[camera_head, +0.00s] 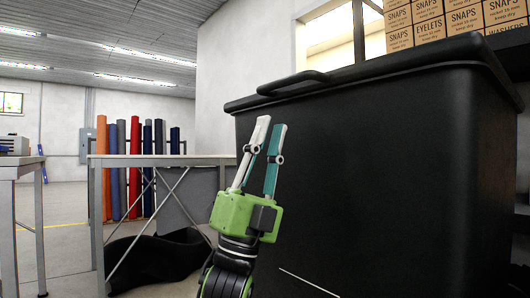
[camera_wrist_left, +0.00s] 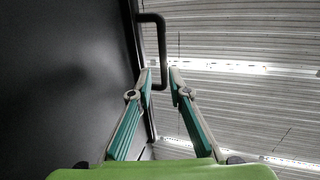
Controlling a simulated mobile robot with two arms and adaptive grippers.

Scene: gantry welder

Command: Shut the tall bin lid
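The tall black bin (camera_head: 370,190) fills the right half of the head view. Its black lid (camera_head: 400,68) lies along the top, and I see no clear gap under its edge. A bar handle (camera_head: 293,82) sticks out at the lid's left side. My left gripper (camera_head: 272,123) points up in front of the bin, below the handle. Its fingers are partly open and hold nothing. In the left wrist view the handle (camera_wrist_left: 163,40) shows beyond the fingertips (camera_wrist_left: 160,76), in line with the gap between them. My right gripper is out of view.
Cardboard boxes (camera_head: 430,22) stand on a shelf behind the bin. A table (camera_head: 165,160) is left of my gripper, with coloured rolls (camera_head: 135,170) behind it. A dark draped shape (camera_head: 160,258) lies on the floor. Another bench (camera_head: 20,165) is at far left.

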